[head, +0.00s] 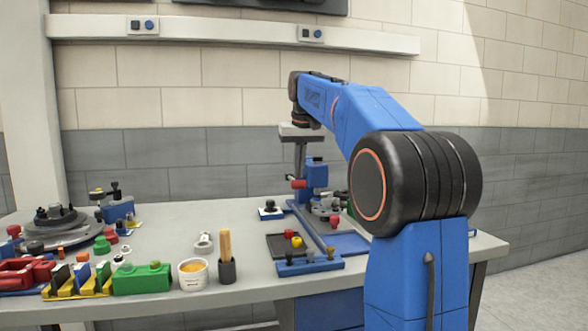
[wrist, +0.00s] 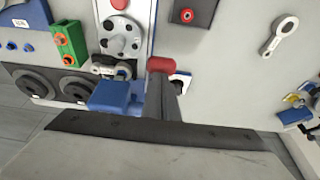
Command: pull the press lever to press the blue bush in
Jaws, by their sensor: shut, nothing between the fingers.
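The blue press (head: 317,174) stands on the blue base plate toward the back right of the bench. Its lever has a red grip (head: 298,184) sticking out to the left. In the wrist view the press top (wrist: 110,97) is at lower left and the red grip (wrist: 160,64) is near the middle. My gripper (head: 299,174) points down just left of the press, its fingertips close to the red grip. The fingers (wrist: 164,82) are shut and empty; I cannot tell whether they touch the grip. I cannot make out the blue bush; the press may hide it.
A dark tray (head: 283,252) holds a red and a yellow piece in front. A white cup (head: 193,273) and a dark brush holder (head: 227,271) stand at the front edge. The bench middle is mostly clear.

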